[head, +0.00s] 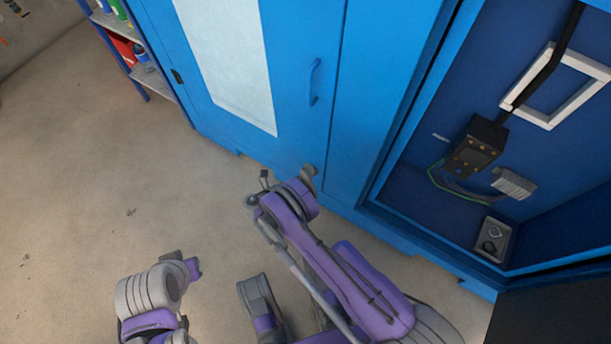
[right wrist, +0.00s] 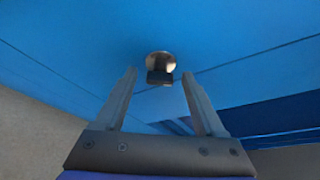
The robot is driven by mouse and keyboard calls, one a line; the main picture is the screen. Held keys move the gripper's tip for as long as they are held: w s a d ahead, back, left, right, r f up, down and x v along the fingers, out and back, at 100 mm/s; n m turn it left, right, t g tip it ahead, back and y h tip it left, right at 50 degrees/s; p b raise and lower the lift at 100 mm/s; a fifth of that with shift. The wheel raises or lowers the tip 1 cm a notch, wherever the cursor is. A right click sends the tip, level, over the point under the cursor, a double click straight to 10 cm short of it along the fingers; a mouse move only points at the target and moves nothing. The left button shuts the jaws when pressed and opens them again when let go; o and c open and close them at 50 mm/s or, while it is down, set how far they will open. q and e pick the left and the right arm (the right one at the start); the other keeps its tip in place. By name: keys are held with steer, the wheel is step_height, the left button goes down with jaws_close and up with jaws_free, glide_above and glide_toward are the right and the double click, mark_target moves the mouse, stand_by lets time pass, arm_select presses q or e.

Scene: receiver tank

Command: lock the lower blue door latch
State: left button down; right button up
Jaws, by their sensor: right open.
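The lower latch (right wrist: 160,66) shows in the right wrist view as a round brass-coloured base with a dark handle on the blue door (right wrist: 80,50), close to a door seam. My right gripper (right wrist: 158,74) is open, its two pale fingers spread to either side below the latch and holding nothing. Whether the fingers touch the door cannot be told. In the head view my right arm reaches to the bottom of the blue door (head: 290,100), and the wrist largely hides the latch area. Part of my left arm shows at the lower left, but no left fingers can be made out.
A blue handle (head: 313,82) sits higher on the door, beside a pale panel (head: 228,60). At right an open compartment holds a black box (head: 476,147) with cables and a small tray (head: 493,240). A shelf (head: 150,83) stands at upper left. The floor at left is clear.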

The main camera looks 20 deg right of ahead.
jaws_close()
stand_by(0.5)
steer(key=shift+s+d+r+m+t+y+p, duration=0.15)
steer(key=shift+m+t+y, duration=0.45)
steer(key=shift+m, duration=0.65)
steer(key=shift+a+f+m+t+y+p, duration=0.15)
steer(key=shift+m+t+y, duration=0.45)
steer(key=shift+m, duration=0.6)
steer(key=shift+s+d+r+m+t+y+p, duration=0.15)
steer(key=shift+m+t+y, duration=0.45)
steer(key=shift+m, duration=0.65)
steer(key=shift+w, duration=0.1)
